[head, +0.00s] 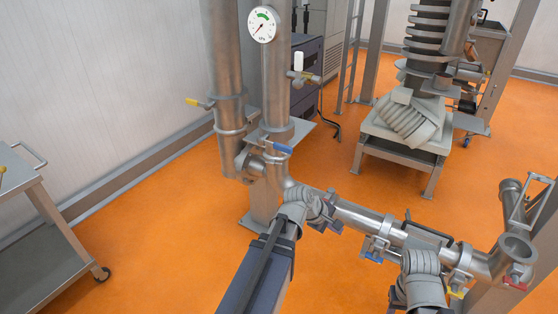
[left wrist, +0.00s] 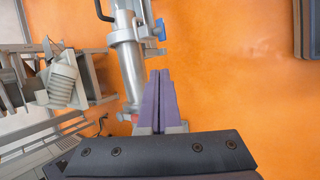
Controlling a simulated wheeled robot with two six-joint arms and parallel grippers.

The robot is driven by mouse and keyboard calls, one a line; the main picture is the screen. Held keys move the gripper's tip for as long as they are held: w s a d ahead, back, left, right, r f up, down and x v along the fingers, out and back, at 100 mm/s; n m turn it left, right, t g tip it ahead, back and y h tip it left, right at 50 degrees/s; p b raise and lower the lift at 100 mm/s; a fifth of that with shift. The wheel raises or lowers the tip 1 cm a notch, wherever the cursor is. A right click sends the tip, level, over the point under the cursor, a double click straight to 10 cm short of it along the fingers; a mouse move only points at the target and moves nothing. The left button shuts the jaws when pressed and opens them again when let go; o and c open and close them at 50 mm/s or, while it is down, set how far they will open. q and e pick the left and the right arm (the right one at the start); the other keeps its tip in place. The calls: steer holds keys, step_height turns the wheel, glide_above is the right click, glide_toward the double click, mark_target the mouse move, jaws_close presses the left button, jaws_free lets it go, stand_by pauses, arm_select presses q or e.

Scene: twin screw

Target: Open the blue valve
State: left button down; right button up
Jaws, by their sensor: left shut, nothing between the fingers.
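A small blue valve handle (head: 374,256) sits on the near side of the low metal pipe. It also shows in the left wrist view (left wrist: 160,28), to the right of the pipe and beyond my fingertips. Another blue lever (head: 283,148) is on the upright pipe below the gauge. My left gripper (head: 332,226) is by the left end of the low pipe, apart from both blue handles. In the left wrist view its purple fingers (left wrist: 160,100) are together and empty. My right arm is at the lower right; its gripper fingers cannot be made out.
The low pipe (head: 360,215) runs right to an open funnel end (head: 517,246) with red and yellow handles. A pressure gauge (head: 262,24) and a yellow lever (head: 199,103) are on the upright pipes. A grey cart (head: 60,250) stands at left. Orange floor between is clear.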

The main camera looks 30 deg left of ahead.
mark_target(276, 143)
arm_select(q)
steer(key=w+a+r+n+t+y+b, duration=0.1)
steer(key=a+r+n+t, duration=0.3)
steer(key=a+n, duration=0.6)
steer(key=w+a+r+n+t+y+b, duration=0.1)
steer(key=w+a+r+n+t+y, duration=0.1)
steer(key=a+n, duration=0.8)
steer(key=a+r+t+y, duration=0.1)
steer(key=a+t, duration=0.1)
steer(key=a, duration=0.6)
steer(key=shift+a+r+y, duration=0.2)
steer(key=shift+r+y, duration=0.1)
steer(key=shift+r, duration=0.05)
steer(key=shift+w, duration=0.2)
steer(key=b+x, duration=0.4)
steer(key=x, duration=0.7)
steer(key=shift+s+r+p, duration=0.25)
steer(key=shift+r+p, duration=0.85)
steer(key=shift+p, duration=0.05)
steer(key=shift+s+r+p, duration=0.25)
steer(key=shift+r+p, duration=0.9)
steer(key=shift+r, duration=0.1)
